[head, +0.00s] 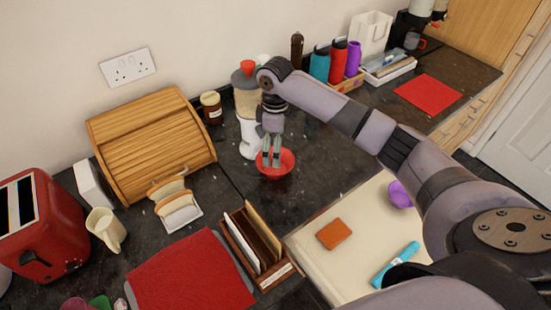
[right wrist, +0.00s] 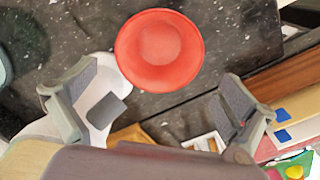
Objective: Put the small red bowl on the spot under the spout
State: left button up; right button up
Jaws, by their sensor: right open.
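The small red bowl (head: 286,166) stands upright on the dark granite counter, and it looks empty in the right wrist view (right wrist: 160,50). My right gripper (head: 271,158) is above it, pointing down, with its fingers partly covering the bowl in the head view. In the right wrist view the fingers (right wrist: 158,104) are spread wide, with nothing between them; the bowl lies just beyond the fingertips. A dispenser (head: 246,102) with a red top and white base stands just left of the bowl. Its spout and the spot beneath it are hidden or unclear. My left gripper is out of view.
A wooden bread bin (head: 150,143), a brown jar (head: 211,108) and a toast rack (head: 178,207) are left of the bowl. A wooden letter holder (head: 262,243) stands nearer. Bottles (head: 338,63) stand behind. Counter right of the bowl is clear up to my arm.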

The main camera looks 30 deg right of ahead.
notch_tip(320, 180, up, 5)
jog(key=shift+r+b, duration=0.1)
jog(key=shift+b, duration=0.3)
dwell(0.4)
